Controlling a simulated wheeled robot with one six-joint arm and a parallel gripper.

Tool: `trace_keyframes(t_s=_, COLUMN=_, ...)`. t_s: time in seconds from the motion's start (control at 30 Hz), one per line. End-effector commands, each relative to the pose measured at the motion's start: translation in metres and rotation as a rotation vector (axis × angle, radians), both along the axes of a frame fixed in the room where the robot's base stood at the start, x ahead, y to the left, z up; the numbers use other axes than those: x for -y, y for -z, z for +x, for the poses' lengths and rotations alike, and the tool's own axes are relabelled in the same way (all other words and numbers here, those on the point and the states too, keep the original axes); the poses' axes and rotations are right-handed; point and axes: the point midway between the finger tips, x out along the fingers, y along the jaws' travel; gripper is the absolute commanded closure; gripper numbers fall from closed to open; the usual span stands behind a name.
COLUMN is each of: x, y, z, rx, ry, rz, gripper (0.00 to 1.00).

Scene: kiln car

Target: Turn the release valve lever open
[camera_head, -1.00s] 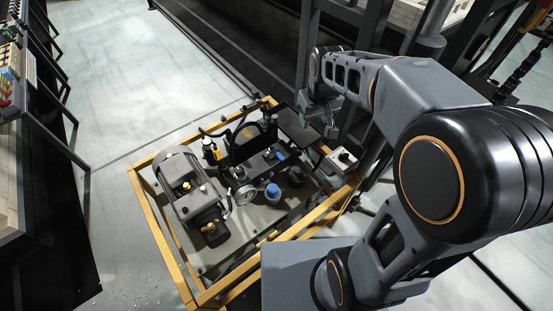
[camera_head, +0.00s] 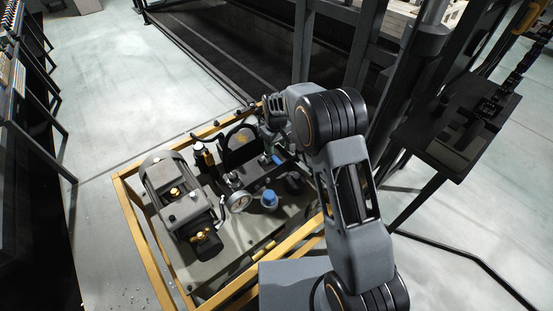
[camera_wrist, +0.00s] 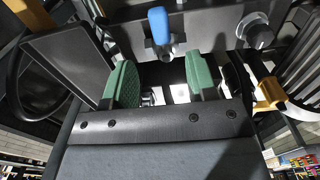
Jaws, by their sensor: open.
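The release valve lever, with a blue grip, stands out beyond my fingers in the wrist view (camera_wrist: 158,25). It also shows as a small blue piece in the head view (camera_head: 277,159), on the dark valve block of the hydraulic unit. My gripper (camera_wrist: 163,82) is open, its two green-padded fingers apart with nothing between them. The lever lies ahead of the fingertips, roughly in line with the gap, and looks apart from them. In the head view my arm's wrist covers most of the gripper, close to the lever's far side.
A yellow frame (camera_head: 145,245) surrounds the unit. A motor (camera_head: 180,190), a round gauge (camera_head: 239,201) and a blue cap (camera_head: 268,200) sit near the lever. A dark flat panel (camera_wrist: 70,60) stands left of my fingers in the wrist view. Open floor lies left of the unit.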

Motion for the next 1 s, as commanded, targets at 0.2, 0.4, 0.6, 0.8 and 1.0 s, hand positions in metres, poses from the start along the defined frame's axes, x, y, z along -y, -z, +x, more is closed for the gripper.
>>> trace_keyframes(t_s=0.2, x=0.0, y=0.042, z=0.0, rx=-0.002, ry=0.001, rz=0.0, gripper=0.48)
trace_keyframes(t_s=0.4, x=0.0, y=0.064, z=0.0, rx=-0.001, ry=0.001, rz=-0.001, gripper=0.48)
trace_keyframes(t_s=0.6, x=0.0, y=0.074, z=0.0, rx=0.0, ry=0.0, rz=0.0, gripper=0.48)
trace_keyframes(t_s=0.8, x=0.0, y=0.076, z=0.0, rx=0.001, ry=0.001, rz=0.001, gripper=0.48)
trace_keyframes(t_s=1.0, x=0.0, y=0.075, z=0.0, rx=0.0, ry=0.001, rz=0.0, gripper=0.56)
